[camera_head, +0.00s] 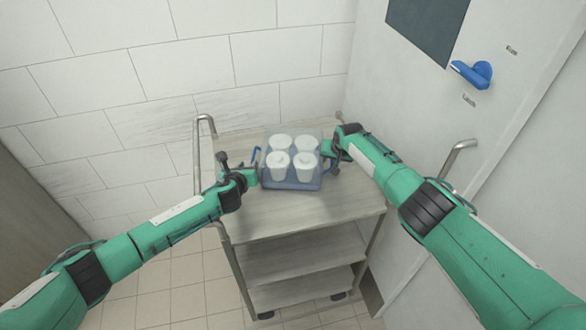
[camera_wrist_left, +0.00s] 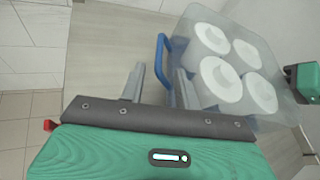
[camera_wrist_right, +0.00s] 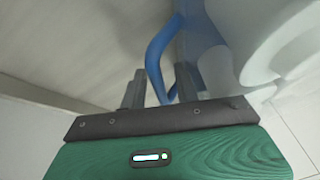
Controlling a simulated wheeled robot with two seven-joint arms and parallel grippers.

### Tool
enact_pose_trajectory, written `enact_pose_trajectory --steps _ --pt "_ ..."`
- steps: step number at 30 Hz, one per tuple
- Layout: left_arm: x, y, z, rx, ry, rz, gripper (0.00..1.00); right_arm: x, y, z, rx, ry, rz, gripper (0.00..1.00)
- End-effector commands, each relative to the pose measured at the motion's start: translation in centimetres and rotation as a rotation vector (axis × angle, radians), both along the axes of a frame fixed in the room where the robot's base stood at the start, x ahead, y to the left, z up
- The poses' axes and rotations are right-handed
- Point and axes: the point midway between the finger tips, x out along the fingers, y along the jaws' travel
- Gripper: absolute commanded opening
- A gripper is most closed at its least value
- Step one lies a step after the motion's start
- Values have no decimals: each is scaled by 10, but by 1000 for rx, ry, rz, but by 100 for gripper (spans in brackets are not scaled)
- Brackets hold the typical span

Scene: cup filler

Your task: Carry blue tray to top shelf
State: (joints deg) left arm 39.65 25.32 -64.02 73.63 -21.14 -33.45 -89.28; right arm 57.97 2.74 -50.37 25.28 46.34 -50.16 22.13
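The blue see-through tray (camera_head: 292,184) is on the top shelf of a cart (camera_head: 300,211) and carries several white lidded cups (camera_head: 280,163). In the left wrist view, my left gripper (camera_wrist_left: 160,72) is open, with the tray's left blue handle (camera_wrist_left: 161,52) between its spread fingers. In the right wrist view, my right gripper (camera_wrist_right: 158,78) is open, with the other blue handle (camera_wrist_right: 154,58) between its fingers, nearer the left finger. In the head view, the grippers flank the tray; the right handle is mostly hidden there.
The cart has lower shelves (camera_head: 290,256) and metal side rails (camera_head: 197,150). A tiled wall (camera_head: 180,70) stands behind it. A white door with a blue handle (camera_head: 472,74) is at the right. The cart top in front of the tray is bare.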

Motion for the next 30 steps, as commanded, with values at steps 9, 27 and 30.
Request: enact_pose_trajectory --steps 9,27,30 --pt "0 0 0 0 0 0 32 -9 -5 20 -2 -2 1 32" --pt "0 0 0 0 0 0 32 -38 -16 85 -2 -2 -1 32" --pt "0 0 0 0 0 0 32 -42 -17 94 -2 -1 -1 32"
